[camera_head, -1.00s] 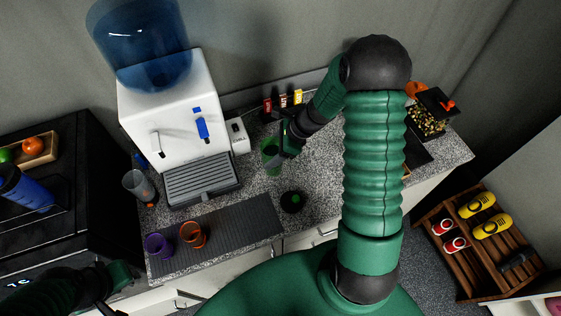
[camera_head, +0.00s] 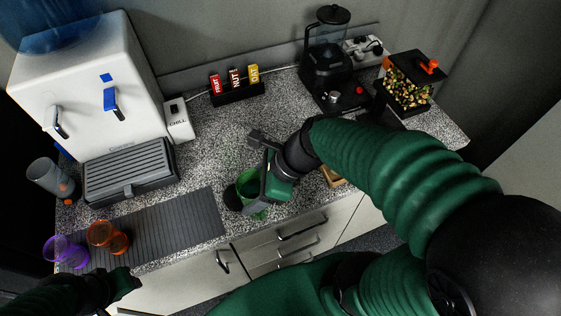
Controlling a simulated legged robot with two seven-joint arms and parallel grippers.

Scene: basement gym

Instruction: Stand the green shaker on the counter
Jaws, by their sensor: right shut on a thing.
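The green shaker (camera_head: 247,186) is a translucent green cup near the counter's front edge, right of the grey mat. My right gripper (camera_head: 262,178) is shut on it from the right side, and hides part of it. The shaker looks tilted; I cannot tell whether its base touches the speckled counter (camera_head: 205,155). A black round lid (camera_head: 231,197) shows just left of the shaker, partly hidden by it. My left gripper (camera_head: 112,287) is low at the left, dark and apart from the cups; its fingers are unclear.
A clear shaker (camera_head: 50,178) and white dispenser (camera_head: 85,85) are at left. Mid-counter is clear.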

